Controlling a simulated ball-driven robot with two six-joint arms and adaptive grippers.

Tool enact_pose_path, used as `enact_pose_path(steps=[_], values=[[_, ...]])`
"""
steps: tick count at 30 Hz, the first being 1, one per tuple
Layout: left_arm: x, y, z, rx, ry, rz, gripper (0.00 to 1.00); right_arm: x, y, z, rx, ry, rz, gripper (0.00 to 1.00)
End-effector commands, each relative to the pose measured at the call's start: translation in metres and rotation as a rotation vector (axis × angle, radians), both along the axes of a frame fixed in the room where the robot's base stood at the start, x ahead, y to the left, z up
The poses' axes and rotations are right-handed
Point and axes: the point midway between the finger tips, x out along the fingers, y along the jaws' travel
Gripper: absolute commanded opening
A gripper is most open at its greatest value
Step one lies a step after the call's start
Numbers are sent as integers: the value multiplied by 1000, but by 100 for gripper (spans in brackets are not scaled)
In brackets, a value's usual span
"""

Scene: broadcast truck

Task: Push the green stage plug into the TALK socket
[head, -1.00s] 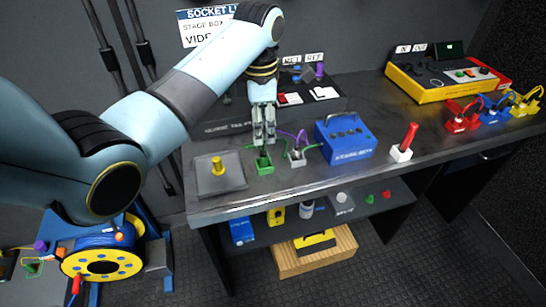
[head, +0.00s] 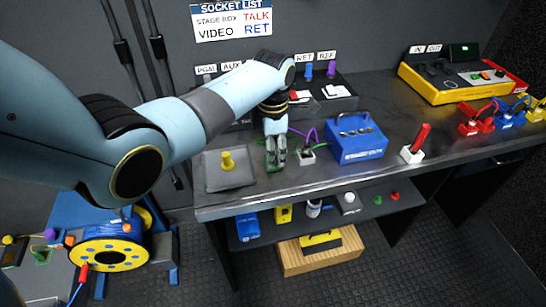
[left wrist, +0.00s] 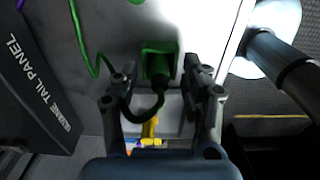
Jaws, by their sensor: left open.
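The green stage plug (head: 269,165) stands at the bench's front left, mostly hidden behind my left gripper (head: 276,158) in the head view. In the left wrist view the green plug (left wrist: 158,62) sits between the fingertips, with a green cable looping from it. My left gripper (left wrist: 155,88) is open, one finger on either side of the plug. I cannot tell whether they touch it. The blue stage box (head: 356,138) stands to the right. The tail panel (head: 338,96) is at the back; my arm covers part of it, and I cannot see the TALK socket. My right gripper is not in view.
A red-handled piece (head: 415,143) stands farther right. The bench's front edge is close.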

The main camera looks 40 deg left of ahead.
Motion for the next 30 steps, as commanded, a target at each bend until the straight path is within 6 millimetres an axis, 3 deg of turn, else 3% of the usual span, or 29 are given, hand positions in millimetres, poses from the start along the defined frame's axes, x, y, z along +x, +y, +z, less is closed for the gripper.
enact_pose_path(steps=[6, 16, 30], values=[[0, 0, 0, 0, -1, 0, 44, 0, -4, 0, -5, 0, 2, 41], [0, 0, 0, 0, -1, 0, 1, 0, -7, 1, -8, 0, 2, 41], [1, 0, 7, 1, -3, 0, 0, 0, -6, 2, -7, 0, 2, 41]])
